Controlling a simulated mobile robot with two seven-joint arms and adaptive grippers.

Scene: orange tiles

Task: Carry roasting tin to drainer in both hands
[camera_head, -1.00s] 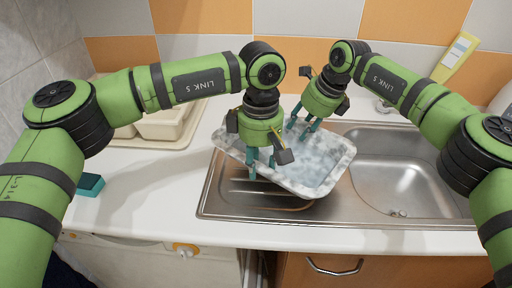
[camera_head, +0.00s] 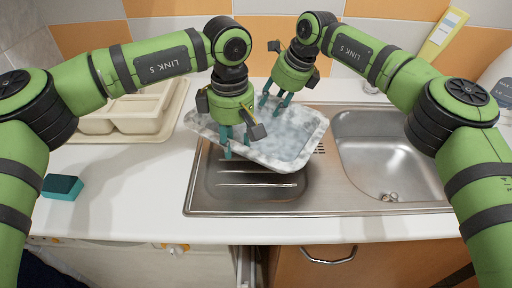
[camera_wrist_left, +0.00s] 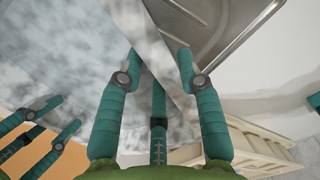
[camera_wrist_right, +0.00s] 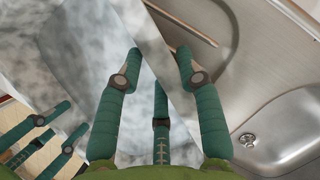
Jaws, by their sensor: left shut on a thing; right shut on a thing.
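The roasting tin (camera_head: 290,140) is a shallow, mottled grey-white rectangular tray. It is held tilted above the ribbed left part of the sink, its left end over the counter. My left gripper (camera_head: 237,148) is shut on the tin's near-left rim; the tin also shows between its fingers in the left wrist view (camera_wrist_left: 80,60). My right gripper (camera_head: 275,103) is shut on the far rim, and the tin fills much of the right wrist view (camera_wrist_right: 90,60). A cream rack (camera_head: 140,108), which looks like the drainer, stands on the counter at left, partly hidden by my left arm.
The steel sink (camera_head: 385,160) has its empty basin at right. A teal sponge (camera_head: 62,187) lies on the counter's left. The counter (camera_head: 130,195) before the rack is clear.

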